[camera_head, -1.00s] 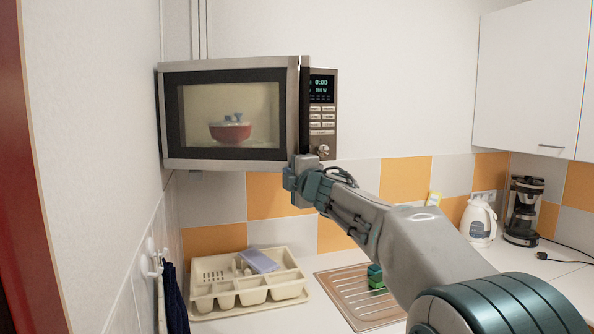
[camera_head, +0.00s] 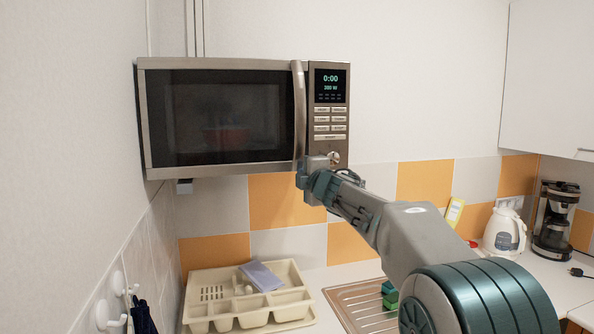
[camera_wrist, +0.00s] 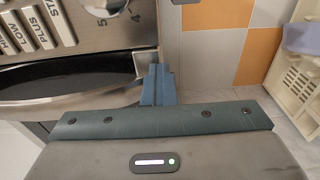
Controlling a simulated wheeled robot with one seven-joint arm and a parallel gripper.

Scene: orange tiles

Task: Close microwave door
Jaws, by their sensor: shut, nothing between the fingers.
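The microwave (camera_head: 330,115) hangs on the wall at the upper left of the head view. Its door (camera_head: 222,115) lies flat against the front, beside the control panel, and looks shut. A dark red shape shows faintly through the dark glass. The curved door handle (camera_head: 299,112) runs upright at the door's right edge. My gripper (camera_head: 303,172) is at the lower end of the handle, below the knob. In the wrist view my gripper's fingers (camera_wrist: 157,80) are together and empty, close to the handle (camera_wrist: 75,103); I cannot tell whether they touch it.
Below stand a cream cutlery tray (camera_head: 248,300) and a metal drainboard (camera_head: 362,304) on the counter. A white kettle (camera_head: 504,232) and a coffee maker (camera_head: 556,220) stand at the right. Wall hooks (camera_head: 112,314) stick out at the lower left.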

